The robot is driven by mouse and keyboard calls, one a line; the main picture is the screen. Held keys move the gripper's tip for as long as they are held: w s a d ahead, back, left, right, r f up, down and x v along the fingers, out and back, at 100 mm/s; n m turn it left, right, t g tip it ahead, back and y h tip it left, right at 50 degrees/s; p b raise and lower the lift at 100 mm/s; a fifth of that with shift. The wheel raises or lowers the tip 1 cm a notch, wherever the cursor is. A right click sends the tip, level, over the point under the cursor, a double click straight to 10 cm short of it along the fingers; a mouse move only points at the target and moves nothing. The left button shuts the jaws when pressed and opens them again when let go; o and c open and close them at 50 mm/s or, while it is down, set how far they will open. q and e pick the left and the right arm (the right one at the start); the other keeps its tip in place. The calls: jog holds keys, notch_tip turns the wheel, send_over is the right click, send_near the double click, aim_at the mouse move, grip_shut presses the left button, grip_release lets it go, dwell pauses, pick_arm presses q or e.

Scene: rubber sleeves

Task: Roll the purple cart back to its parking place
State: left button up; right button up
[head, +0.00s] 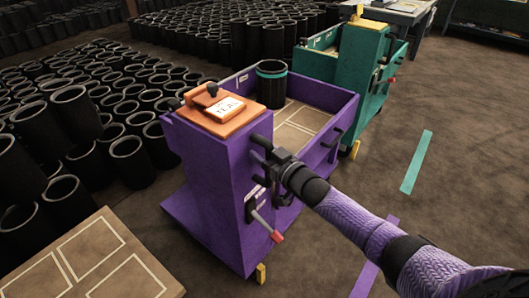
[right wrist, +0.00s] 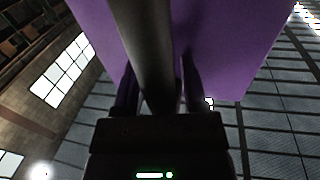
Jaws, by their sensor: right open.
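The purple cart (head: 225,185) stands upright in the middle of the head view, with an open bay behind its tall front panel. A black handle sticks out from its panel on the side facing my right arm. My right gripper (head: 267,160) is at that handle, its jaws open around it. In the right wrist view the dark handle bar (right wrist: 140,45) runs between the two fingers of the gripper (right wrist: 158,88), with the purple panel above. Whether the fingers touch the bar cannot be told. A purple floor strip (head: 372,272) lies right of the cart, partly behind my arm. My left gripper is out of view.
A black sleeve with a teal band (head: 271,85) stands in the cart's bay. A card reading TEAL (head: 226,107) lies on its orange top. A teal cart (head: 358,75) stands close behind. Many black sleeves crowd the left. Floor at right, around a teal strip (head: 416,162), is clear.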

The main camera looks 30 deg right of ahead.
jog(key=shift+s+a, duration=0.1)
jog(key=shift+a, duration=0.05)
jog(key=shift+s+p, duration=0.3)
jog(key=shift+p, duration=0.05)
pick_arm(q)
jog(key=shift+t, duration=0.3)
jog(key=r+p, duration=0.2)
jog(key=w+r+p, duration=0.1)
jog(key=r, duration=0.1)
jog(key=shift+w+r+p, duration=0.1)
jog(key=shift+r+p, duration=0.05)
jog(key=shift+p, duration=0.25)
pick_arm(e)
jog(key=s+d, duration=0.2)
jog(key=s, duration=0.7)
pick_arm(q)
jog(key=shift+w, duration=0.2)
